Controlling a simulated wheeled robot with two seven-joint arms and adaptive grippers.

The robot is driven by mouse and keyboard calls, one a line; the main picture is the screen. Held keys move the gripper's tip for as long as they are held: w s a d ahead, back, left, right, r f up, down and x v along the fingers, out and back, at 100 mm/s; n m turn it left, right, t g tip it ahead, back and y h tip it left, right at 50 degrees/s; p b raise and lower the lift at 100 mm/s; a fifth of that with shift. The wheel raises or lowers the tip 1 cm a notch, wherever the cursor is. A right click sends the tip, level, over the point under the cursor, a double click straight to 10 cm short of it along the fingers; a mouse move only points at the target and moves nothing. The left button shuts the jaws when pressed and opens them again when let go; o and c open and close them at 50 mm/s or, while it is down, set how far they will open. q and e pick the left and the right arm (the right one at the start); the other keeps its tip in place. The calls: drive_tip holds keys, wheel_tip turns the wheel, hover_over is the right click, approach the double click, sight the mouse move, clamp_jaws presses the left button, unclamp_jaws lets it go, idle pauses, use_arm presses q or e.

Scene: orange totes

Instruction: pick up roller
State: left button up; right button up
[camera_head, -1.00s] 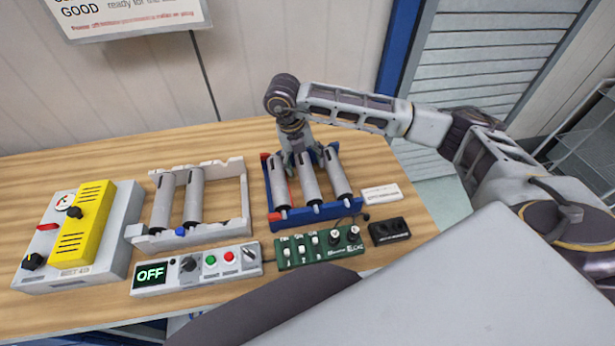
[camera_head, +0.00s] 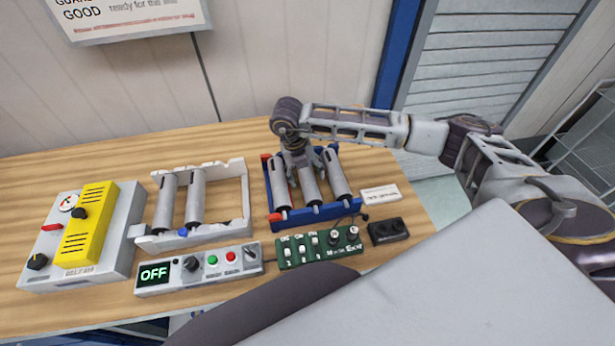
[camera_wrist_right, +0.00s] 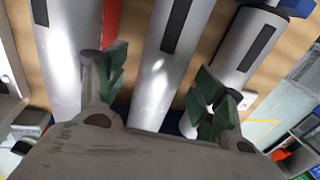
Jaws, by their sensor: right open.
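Three silver rollers stand side by side in a blue frame (camera_head: 318,214) on the table: a left one (camera_head: 280,188), a middle one (camera_head: 308,188) and a right one (camera_head: 340,178). My right gripper (camera_head: 308,170) points down over the upper part of the middle roller. In the right wrist view, its green-padded fingers (camera_wrist_right: 160,92) are open, one on each side of the middle roller (camera_wrist_right: 165,65). I cannot tell whether they touch it. The upper end of the middle roller is hidden by the gripper in the head view. My left gripper is not in view.
A white frame (camera_head: 246,200) with two rollers stands left of the blue one. A yellow-and-grey box (camera_head: 88,225), an OFF-display panel (camera_head: 225,262), a green switch board (camera_head: 320,246), a black box (camera_head: 388,231) and a white block (camera_head: 381,193) are around them.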

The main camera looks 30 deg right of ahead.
sight(306, 173)
drive_tip(key=shift+d+f, duration=0.15)
drive_tip(key=shift+f, duration=0.5)
drive_tip(key=shift+c, duration=0.4)
drive_tip(key=c, duration=1.3)
drive_tip(key=shift+r, duration=0.1)
drive_tip(key=shift+r+b, duration=0.85)
drive_tip(key=shift+r, duration=4.15)
